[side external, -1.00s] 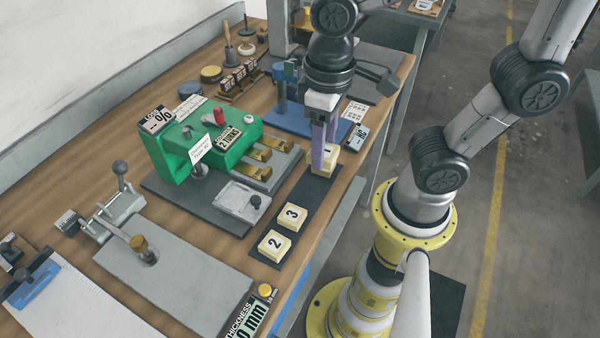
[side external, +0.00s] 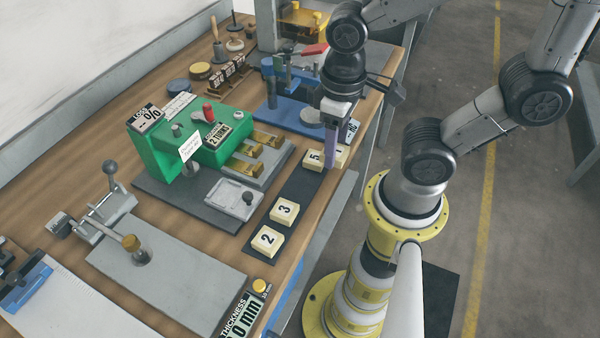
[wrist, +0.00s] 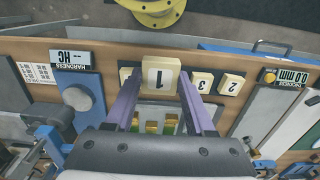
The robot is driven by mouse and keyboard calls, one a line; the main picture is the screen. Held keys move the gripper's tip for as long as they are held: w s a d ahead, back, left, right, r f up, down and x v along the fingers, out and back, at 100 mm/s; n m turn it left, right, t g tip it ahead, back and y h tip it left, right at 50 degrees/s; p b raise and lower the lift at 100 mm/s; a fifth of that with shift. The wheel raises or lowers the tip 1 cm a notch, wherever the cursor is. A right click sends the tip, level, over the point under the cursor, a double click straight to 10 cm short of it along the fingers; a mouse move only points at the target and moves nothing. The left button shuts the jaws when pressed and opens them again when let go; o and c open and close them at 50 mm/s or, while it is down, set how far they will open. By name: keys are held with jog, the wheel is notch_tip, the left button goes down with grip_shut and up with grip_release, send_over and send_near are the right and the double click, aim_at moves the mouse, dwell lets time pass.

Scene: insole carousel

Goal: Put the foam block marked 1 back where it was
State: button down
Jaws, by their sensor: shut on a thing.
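The cream foam block marked 1 (side external: 342,154) is between the purple fingers of my gripper (side external: 333,152). In the wrist view the block (wrist: 161,76) faces me with its number upright, and my gripper (wrist: 163,98) is shut on it. It looks larger and nearer than the other blocks. In the side view it is just right of the block marked 5 (side external: 314,159), partly hidden by a finger. The blocks marked 3 (side external: 285,210) and 2 (side external: 267,240) sit on the dark strip (side external: 296,185). Whether block 1 touches anything beneath is unclear.
A green machine (side external: 160,150) with brass pieces stands left of the strip. A blue-based device (side external: 290,118) is behind my gripper. A hardness display (wrist: 70,57) shows in the wrist view. The table edge lies close to the right of the strip.

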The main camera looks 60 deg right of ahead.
send_over(300, 184)
jog(key=f, duration=0.6)
jog(key=shift+s, duration=0.3)
jog(key=shift+w+f, duration=0.15)
jog(key=shift+f, duration=0.8)
jog(key=shift+w+f, duration=0.15)
jog(key=shift+f, duration=0.75)
jog(key=shift+f, duration=0.15)
jog(key=shift+c, duration=1.3)
grip_release()
